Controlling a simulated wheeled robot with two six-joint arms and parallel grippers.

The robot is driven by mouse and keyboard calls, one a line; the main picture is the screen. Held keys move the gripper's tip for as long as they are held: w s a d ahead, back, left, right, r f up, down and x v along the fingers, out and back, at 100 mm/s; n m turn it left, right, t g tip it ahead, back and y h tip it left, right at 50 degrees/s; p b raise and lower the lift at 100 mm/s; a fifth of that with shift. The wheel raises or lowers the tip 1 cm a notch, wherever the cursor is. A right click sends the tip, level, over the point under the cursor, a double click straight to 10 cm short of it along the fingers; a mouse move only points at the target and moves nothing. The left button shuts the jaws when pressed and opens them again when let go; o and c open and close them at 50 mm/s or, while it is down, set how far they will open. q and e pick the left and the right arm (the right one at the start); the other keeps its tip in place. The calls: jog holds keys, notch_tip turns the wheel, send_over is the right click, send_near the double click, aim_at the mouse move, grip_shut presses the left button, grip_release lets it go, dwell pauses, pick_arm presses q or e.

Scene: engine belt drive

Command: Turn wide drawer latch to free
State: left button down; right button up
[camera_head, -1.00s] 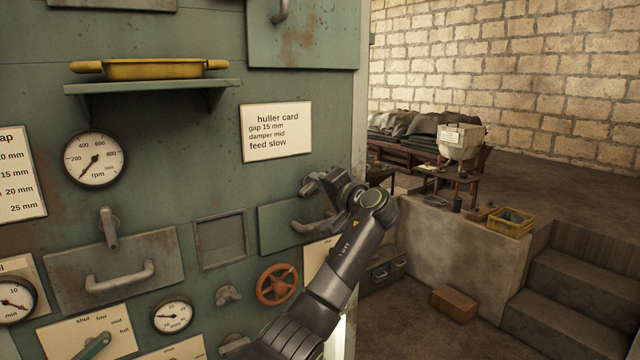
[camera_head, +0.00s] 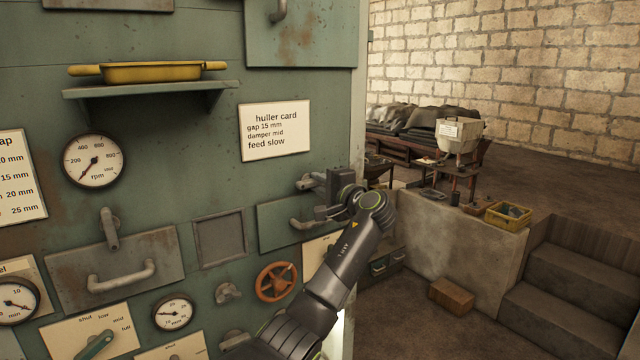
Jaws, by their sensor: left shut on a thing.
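The right-hand green drawer (camera_head: 276,229) has a grey bar handle (camera_head: 304,223), partly covered by my arm. A grey latch (camera_head: 308,183) sits at this drawer's upper edge, its visible end pointing left and lying nearly level. My left gripper (camera_head: 326,190) is shut on the latch; the fingers hide much of it. Another drawer (camera_head: 72,277) at the left has a bar handle (camera_head: 120,277) and an upright latch (camera_head: 108,229), with nothing touching it. Both drawers look closed. My right gripper is not in view.
An orange handwheel (camera_head: 277,282) and a small grey knob (camera_head: 227,292) sit below the right-hand drawer. A yellow tray (camera_head: 150,71) rests on a shelf above. A low stone wall (camera_head: 455,240) and steps (camera_head: 570,280) lie to the right.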

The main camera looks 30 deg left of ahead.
pick_arm(q)
jog(key=shift+f, duration=0.1)
jog(key=c, duration=1.4)
grip_release()
